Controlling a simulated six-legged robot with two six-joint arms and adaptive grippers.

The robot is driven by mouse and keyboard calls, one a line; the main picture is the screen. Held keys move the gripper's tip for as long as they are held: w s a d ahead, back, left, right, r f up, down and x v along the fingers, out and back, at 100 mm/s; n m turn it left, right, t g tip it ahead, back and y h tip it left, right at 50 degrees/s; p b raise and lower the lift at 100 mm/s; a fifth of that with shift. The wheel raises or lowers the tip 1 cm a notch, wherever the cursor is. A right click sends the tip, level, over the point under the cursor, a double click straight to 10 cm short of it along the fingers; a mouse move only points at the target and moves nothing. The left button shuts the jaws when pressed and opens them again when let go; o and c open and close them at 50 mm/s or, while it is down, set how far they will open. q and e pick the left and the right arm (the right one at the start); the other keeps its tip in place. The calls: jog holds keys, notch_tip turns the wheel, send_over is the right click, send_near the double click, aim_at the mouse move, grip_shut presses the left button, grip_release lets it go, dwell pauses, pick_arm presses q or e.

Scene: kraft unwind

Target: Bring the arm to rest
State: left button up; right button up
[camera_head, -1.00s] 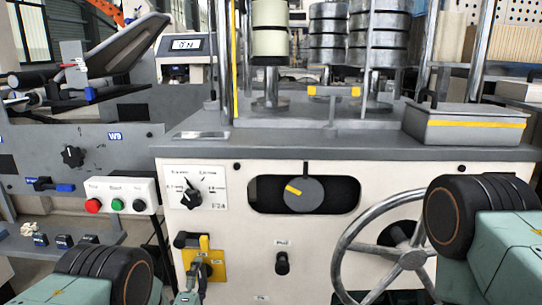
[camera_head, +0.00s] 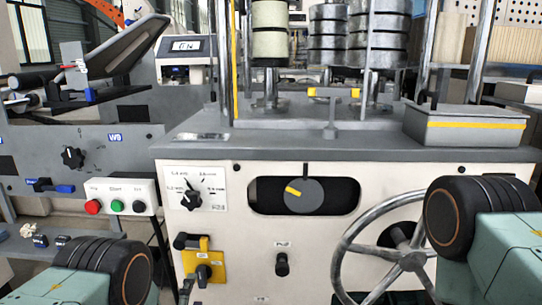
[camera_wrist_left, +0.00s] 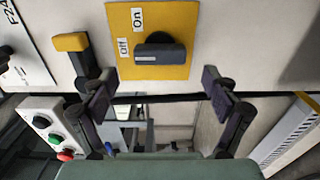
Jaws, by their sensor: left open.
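My left gripper (camera_head: 186,290) is low in the head view, with only its tips showing at the bottom edge. In the left wrist view it (camera_wrist_left: 158,95) is open, with nothing between its fingers. A yellow switch plate (camera_head: 214,258) on the cream machine front carries a black rotary switch (camera_head: 203,274). In the left wrist view the plate (camera_wrist_left: 118,45) has Off and On labels, and the switch (camera_wrist_left: 160,52) lies beyond the fingertips, apart from them. My right gripper is out of view; only part of that arm shows at the right.
A yellow-tipped black lever (camera_wrist_left: 72,42) stands beside the plate. A push-button box (camera_head: 120,193) is left of the machine, and a handwheel (camera_head: 385,250) is on the right. A dial (camera_head: 191,197) and a slot with a round knob (camera_head: 303,195) sit above.

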aim_at(200, 279)
pick_arm(q)
jog(key=s, duration=0.6)
jog(key=w, duration=1.1)
jog(key=shift+w+d, duration=0.1)
jog(key=shift+w, duration=0.3)
jog(key=m, duration=0.5)
jog(key=shift+r, duration=0.1)
jog(key=m, duration=0.4)
jog(key=shift+d+r+m, duration=0.1)
jog(key=shift+m, duration=0.2)
jog(key=m, duration=0.4)
jog(key=shift+d+m, duration=0.1)
jog(key=shift+m, duration=0.2)
jog(key=shift+d+r+m, duration=0.1)
jog(key=shift+m, duration=1.8)
